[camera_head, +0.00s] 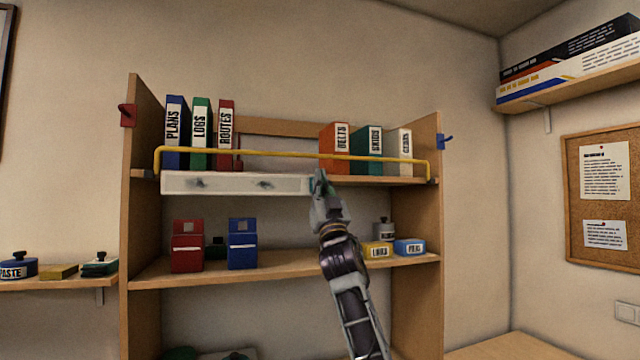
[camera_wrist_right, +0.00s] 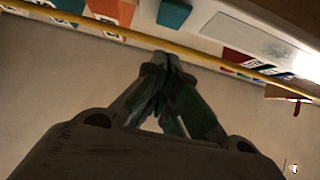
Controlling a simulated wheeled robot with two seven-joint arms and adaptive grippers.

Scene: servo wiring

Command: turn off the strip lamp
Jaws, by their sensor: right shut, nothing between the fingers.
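The strip lamp (camera_head: 235,184) is a long white bar under the front of the upper shelf, left of my right gripper. In the right wrist view a pale bar that looks like the lamp (camera_wrist_right: 255,40) runs to the upper right, with a bright patch at its right end. A teal block (camera_wrist_right: 174,14) shows near its left end; I cannot tell for certain whether it is a switch. My right gripper (camera_head: 320,176) is shut and empty, its tips at the lamp's right end. Whether they touch it is unclear. My left gripper is not in view.
A yellow rail (camera_head: 290,154) runs across the shelf front, close to my right gripper. Behind it stand several binders, including an orange one (camera_head: 335,148). Red (camera_head: 187,246) and blue (camera_head: 242,243) boxes stand on the lower shelf (camera_head: 290,268).

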